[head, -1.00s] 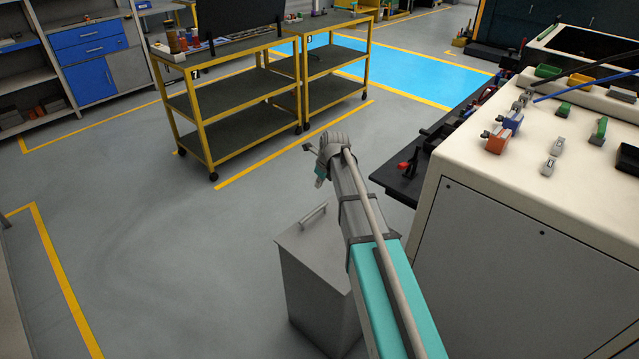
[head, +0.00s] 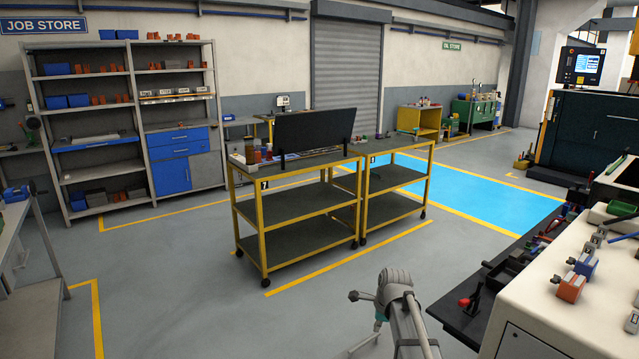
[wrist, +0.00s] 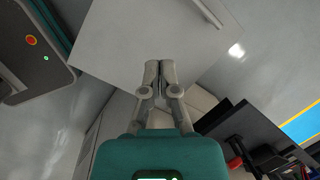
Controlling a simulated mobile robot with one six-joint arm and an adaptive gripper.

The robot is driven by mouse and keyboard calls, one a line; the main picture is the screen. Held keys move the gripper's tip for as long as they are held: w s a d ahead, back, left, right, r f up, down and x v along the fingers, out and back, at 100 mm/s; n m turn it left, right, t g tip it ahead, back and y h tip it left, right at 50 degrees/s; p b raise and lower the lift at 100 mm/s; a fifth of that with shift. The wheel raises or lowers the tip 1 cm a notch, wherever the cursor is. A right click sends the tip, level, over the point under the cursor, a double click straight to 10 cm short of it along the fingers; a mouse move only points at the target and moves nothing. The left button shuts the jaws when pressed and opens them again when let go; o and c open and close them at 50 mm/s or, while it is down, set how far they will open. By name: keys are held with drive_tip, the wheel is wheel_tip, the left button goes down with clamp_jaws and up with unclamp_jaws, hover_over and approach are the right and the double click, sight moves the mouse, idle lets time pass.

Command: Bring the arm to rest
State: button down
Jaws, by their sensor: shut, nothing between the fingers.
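My gripper (wrist: 160,72) shows in the wrist view with its two fingertips together, shut and empty. Below the fingers in that view is a flat light-grey panel with a handle (wrist: 208,13), apart from the fingers as far as I can tell. In the head view only the upper end of my arm (head: 397,290) shows, at the bottom, right of centre, over the floor and left of the dark bench. The fingers are not clear in the head view.
Two yellow-framed trolleys (head: 265,222) stand ahead of my arm. A dark bench (head: 462,318) and a white-topped cabinet (head: 545,318) carrying small coloured tools are close on the right. Shelving (head: 82,140) stands at the back left. Grey floor (head: 170,290) at left is clear.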

drive_tip(key=s+r+n+g+p, duration=0.1)
drive_tip(key=s+r+n+p, duration=0.2)
drive_tip(key=s+n, duration=0.7)
drive_tip(key=s+r+n+g+h+p, duration=0.1)
drive_tip(key=s+r+n+p, duration=0.3)
drive_tip(key=s+n, duration=0.5)
drive_tip(key=shift+s+n+h, duration=0.3)
drive_tip(key=shift+s+n, duration=0.05)
drive_tip(key=shift+n, duration=0.45)
